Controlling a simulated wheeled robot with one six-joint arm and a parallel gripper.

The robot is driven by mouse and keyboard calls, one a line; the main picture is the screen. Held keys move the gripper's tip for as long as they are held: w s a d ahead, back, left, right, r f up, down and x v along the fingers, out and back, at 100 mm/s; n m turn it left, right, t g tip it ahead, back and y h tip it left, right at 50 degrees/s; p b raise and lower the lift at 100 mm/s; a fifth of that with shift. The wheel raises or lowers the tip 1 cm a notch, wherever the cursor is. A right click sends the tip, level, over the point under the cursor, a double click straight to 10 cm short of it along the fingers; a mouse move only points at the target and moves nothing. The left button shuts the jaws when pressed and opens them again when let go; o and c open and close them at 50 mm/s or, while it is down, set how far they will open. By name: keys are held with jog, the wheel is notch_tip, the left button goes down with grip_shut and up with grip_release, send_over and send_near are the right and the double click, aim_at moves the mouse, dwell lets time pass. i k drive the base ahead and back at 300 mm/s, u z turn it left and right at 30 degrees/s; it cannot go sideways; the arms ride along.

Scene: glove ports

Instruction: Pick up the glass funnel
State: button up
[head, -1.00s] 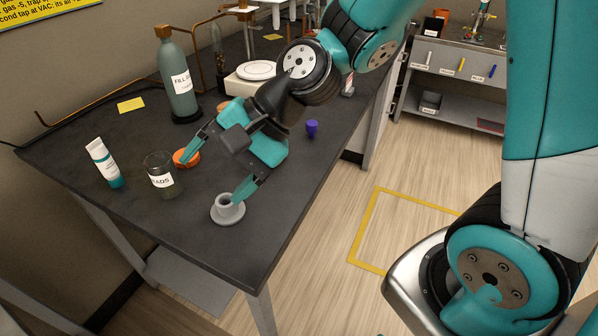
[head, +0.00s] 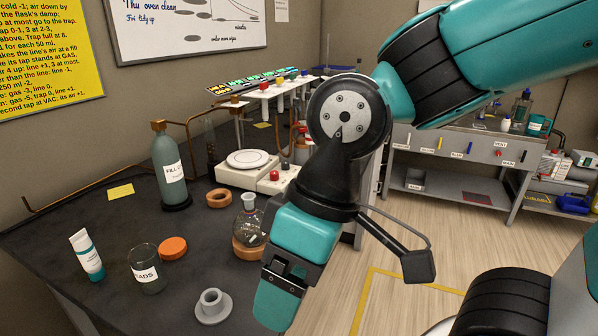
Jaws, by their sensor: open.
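I cannot make out a glass funnel for certain in the head view. A round glass flask (head: 249,224) with a grey top sits on a cork ring (head: 243,249), just left of my arm. A small grey cup shape on a wide flange (head: 212,306) stands near the front of the dark bench. My gripper (head: 277,308) is open and points downward, right of the grey flanged piece. I see it nearly edge-on, with nothing visible in it. My arm hides part of the bench behind it.
On the bench are a FILL bottle (head: 170,168), a white tube (head: 86,255), a beads jar (head: 147,270), an orange lid (head: 173,248), an empty cork ring (head: 218,198) and a white hotplate (head: 248,172).

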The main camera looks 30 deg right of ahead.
aim_at(301, 107)
jog(key=z, duration=2.3)
jog(key=i, duration=2.05)
jog(key=u, duration=3.05)
